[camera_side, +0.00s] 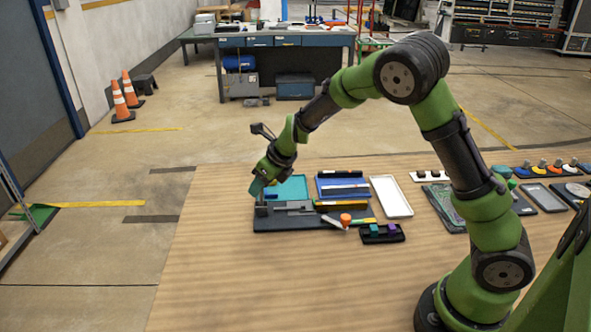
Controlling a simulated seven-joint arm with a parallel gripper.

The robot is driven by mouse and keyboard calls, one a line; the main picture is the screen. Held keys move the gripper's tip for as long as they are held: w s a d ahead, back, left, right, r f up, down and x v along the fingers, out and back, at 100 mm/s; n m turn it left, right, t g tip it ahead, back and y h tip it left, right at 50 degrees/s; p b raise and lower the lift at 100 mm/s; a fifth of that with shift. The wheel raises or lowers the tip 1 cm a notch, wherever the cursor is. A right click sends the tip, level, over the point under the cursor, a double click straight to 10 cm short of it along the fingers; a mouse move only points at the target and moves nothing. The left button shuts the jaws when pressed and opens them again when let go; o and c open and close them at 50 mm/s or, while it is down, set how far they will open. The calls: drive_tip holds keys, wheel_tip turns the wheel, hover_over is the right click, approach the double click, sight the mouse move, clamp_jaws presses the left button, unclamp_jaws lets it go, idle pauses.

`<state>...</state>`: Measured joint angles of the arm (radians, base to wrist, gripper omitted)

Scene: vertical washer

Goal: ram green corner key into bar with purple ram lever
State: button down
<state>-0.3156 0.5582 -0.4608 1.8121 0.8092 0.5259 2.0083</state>
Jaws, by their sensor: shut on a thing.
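My gripper (261,186) is at the left end of a dark fixture base (290,224), fingers pointing down. It is shut on a small teal-green piece (256,188), too small here to identify surely as the corner key. A grey bar-like part (294,206) lies along the fixture, to the right of my gripper. I cannot tell whether the purple piece is the ram lever. Contact at the fingertips is unclear.
An orange knob (346,218) on a pale lever stands by the fixture's right end. Behind are a teal tray (290,187), a blue tray (326,184) and a white tray (391,197). The wooden table (240,285) is clear in front and to the left.

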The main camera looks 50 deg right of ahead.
drive_tip(key=shift+s+d+t+y, duration=0.45)
drive_tip(key=shift+d+t+y, duration=0.15)
drive_tip(key=shift+t, duration=0.2)
drive_tip(key=shift+s+d+f+m+t+y, duration=0.3)
drive_tip(key=shift+s+d+m+t+y, duration=0.15)
drive_tip(key=shift+t+y, duration=0.45)
drive_tip(key=shift+s+d+f+t+y, duration=0.2)
drive_tip(key=shift+s+t+y, duration=0.1)
drive_tip(key=shift+t, duration=0.1)
drive_tip(key=shift+s+d+f, duration=0.1)
drive_tip(key=shift+s+f, duration=0.05)
